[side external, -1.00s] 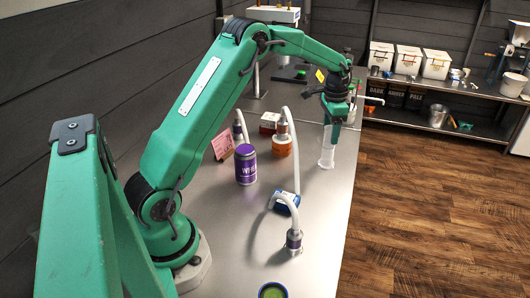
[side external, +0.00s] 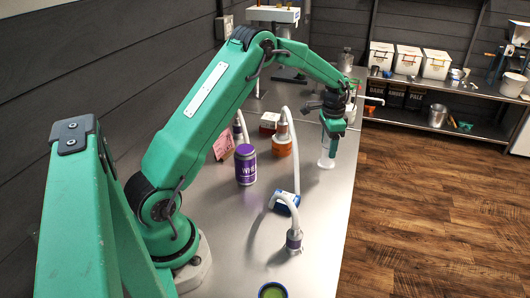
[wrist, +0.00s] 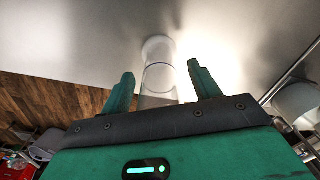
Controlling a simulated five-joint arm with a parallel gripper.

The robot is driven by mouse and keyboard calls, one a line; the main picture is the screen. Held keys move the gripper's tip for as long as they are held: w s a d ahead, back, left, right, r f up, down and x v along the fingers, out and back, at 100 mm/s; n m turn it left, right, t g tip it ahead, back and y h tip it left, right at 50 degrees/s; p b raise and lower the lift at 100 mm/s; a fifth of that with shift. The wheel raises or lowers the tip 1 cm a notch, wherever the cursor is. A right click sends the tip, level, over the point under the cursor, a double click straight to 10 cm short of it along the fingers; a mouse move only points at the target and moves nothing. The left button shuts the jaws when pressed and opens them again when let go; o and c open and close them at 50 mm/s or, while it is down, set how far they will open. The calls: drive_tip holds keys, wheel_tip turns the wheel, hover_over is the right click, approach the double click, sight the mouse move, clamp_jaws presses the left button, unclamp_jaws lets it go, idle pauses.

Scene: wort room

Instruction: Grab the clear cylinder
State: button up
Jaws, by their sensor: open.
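The clear cylinder (side external: 327,152) stands upright on the steel bench near its right edge in the side external view. My gripper (side external: 335,136) is lowered around its upper part, pointing down. In the wrist view the clear cylinder (wrist: 158,78) lies between the two green fingers of my gripper (wrist: 164,82), with a visible gap on each side. The fingers are open and do not appear to touch it. The lower part of the cylinder and its pale round base show beyond the fingertips; its top is hidden behind the gripper body.
A green-topped can (side external: 272,290) is at the front. The bench's right edge is close to the cylinder.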

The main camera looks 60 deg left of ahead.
drive_tip(key=shift+c, duration=0.2)
drive_tip(key=c, duration=1.1)
drive_tip(key=shift+o, duration=0.2)
drive_tip(key=shift+r, duration=0.1)
drive_tip(key=shift+r, duration=0.45)
drive_tip(key=s+d+r, duration=0.3)
drive_tip(key=d+r, duration=0.7)
drive_tip(key=d, duration=0.1)
drive_tip(key=shift+d, duration=0.2)
